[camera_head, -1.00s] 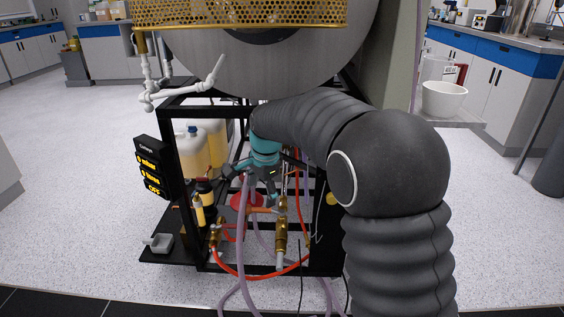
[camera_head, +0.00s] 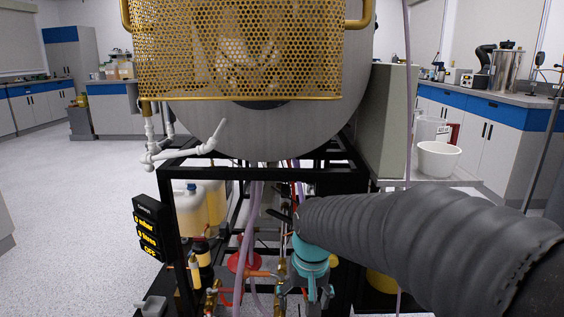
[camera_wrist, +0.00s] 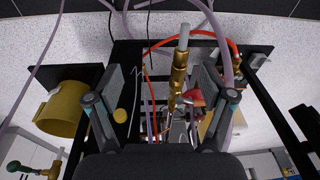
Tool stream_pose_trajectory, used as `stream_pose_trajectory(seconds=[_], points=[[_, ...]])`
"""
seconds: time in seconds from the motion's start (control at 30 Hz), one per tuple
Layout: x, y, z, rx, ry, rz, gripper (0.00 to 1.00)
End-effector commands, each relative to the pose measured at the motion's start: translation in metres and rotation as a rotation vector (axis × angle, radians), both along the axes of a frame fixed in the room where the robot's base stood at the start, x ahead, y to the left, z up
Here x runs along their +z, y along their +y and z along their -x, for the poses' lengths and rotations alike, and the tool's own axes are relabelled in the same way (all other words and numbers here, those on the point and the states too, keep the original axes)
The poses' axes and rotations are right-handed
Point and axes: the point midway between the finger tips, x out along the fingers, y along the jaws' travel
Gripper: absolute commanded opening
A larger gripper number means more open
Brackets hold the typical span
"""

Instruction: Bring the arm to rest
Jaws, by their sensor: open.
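My arm, in a dark ribbed sleeve, enters the camera_head view from the lower right and reaches to the front of the black frame. My gripper (camera_head: 312,289) hangs below its teal wrist, small and partly hidden. In the camera_wrist view my gripper (camera_wrist: 161,78) is open, its two fingers wide apart. A brass valve fitting (camera_wrist: 178,75) with a grey tip shows between the fingers, apparently beyond them. I see nothing held. Contact with the hoses or fittings cannot be told.
The black frame (camera_head: 245,173) carries a big grey drum (camera_head: 240,130) with a gold mesh guard (camera_head: 235,55). Purple hoses (camera_head: 251,210) and a red hose (camera_wrist: 152,62) run close by. A black display (camera_head: 147,228) stands left. A white bucket (camera_head: 437,160) sits right. Floor at left is clear.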

Motion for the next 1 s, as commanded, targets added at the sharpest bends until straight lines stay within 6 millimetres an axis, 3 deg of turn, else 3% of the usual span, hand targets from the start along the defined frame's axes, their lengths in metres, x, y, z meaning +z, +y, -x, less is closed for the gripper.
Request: stream_pose_trajectory(seconds=[0.3,0.6,0.73,1.0], points=[[0.021,-0.057,0.087,0.1,-0.106,0.03,0.81],[0.031,-0.093,0.152,0.035,-0.229,0.042,0.81],[0.041,-0.102,0.166,-0.001,-0.29,0.043,0.81],[0.057,-0.112,0.171,-0.042,-0.352,0.047,0.81]])
